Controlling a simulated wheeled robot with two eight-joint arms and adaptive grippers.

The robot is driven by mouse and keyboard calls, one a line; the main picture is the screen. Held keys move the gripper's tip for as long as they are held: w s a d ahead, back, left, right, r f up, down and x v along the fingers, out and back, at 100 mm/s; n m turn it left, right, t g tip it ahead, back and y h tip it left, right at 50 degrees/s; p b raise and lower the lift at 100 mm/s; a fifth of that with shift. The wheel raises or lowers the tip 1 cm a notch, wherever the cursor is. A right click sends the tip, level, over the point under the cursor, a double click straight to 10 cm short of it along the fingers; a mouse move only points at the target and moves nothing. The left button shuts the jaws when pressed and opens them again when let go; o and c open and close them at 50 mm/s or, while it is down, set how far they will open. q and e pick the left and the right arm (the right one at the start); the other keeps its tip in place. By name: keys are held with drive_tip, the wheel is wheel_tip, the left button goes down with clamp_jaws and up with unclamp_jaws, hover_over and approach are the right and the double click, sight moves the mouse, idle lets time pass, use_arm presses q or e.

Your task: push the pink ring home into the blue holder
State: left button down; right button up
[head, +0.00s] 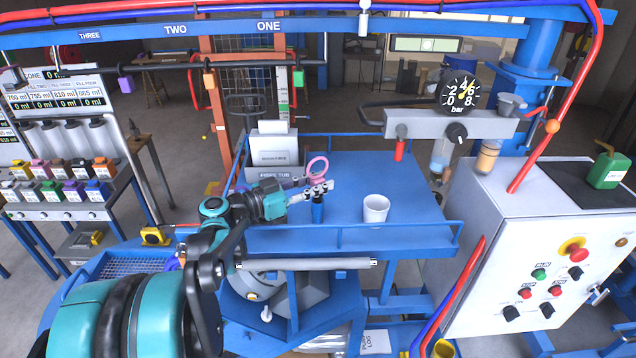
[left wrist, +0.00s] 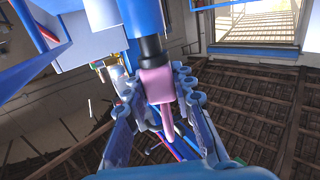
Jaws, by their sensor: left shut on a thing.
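The pink ring (head: 317,167) stands upright above the table near its middle in the head view. My left gripper (head: 319,189) is at the foot of the ring, its arm reaching in from the left. The blue holder (head: 317,211) shows upright just below the gripper. In the left wrist view the pink ring (left wrist: 156,86) is seen edge-on between the fingers of my left gripper (left wrist: 160,84), shut on its block-like foot. A black neck joins this foot to the blue holder (left wrist: 143,18). How deep the ring sits is unclear. My right gripper is not in view.
A white cup (head: 376,209) stands right of the holder on the blue table (head: 400,172). A grey fibre tub (head: 270,174) is behind and left. A blue rail (head: 375,239) edges the front. The gauge beam (head: 452,124) overhangs the right; table behind the cup is clear.

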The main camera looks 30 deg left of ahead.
use_arm(q)
drive_tip(key=shift+f+b, duration=0.7)
drive_tip(key=shift+f, duration=0.15)
drive_tip(key=c, duration=1.2)
unclamp_jaws()
wheel_tip(320, 180, up, 10)
